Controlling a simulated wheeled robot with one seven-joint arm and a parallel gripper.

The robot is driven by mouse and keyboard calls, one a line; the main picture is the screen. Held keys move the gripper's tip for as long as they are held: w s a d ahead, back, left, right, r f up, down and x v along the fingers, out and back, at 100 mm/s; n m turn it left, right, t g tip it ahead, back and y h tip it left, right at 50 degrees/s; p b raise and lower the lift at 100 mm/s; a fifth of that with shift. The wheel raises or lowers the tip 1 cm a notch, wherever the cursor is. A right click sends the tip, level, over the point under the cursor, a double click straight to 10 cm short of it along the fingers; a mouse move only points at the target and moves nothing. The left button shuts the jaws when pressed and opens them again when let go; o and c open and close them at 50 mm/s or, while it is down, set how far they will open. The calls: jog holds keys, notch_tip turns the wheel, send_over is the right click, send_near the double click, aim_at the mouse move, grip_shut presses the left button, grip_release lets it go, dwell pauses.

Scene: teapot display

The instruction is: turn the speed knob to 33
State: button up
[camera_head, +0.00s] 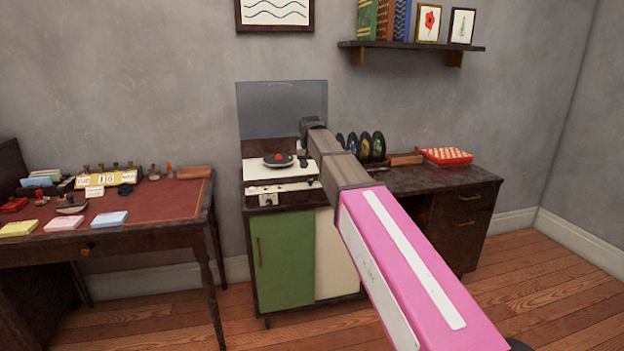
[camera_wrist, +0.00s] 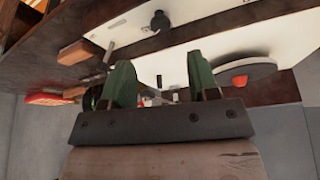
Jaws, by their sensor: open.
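The record player (camera_head: 255,171) stands on the cabinet with its lid (camera_head: 282,108) raised. Its dark platter (camera_head: 278,160) has a red centre and also shows in the wrist view (camera_wrist: 258,72). A black round knob (camera_wrist: 159,20) sits on the player's white panel in the wrist view; its markings are too small to read. In the head view, a dark control (camera_head: 267,200) is on the front panel. I cannot tell which is the speed knob. My gripper (camera_wrist: 160,84) is open, its green fingers apart with nothing gripped, over the player. My arm hides part of the player's right side.
Several upright discs (camera_head: 365,147) and a red-and-white box (camera_head: 446,156) stand right of the player on the dark desk. A wall shelf (camera_head: 410,46) hangs above. A red-topped table (camera_head: 150,205) with stamps and pads is at left. Open floor separates table and cabinet.

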aim_at(311, 180)
jog(key=x, duration=0.8)
jog(key=c, duration=0.9)
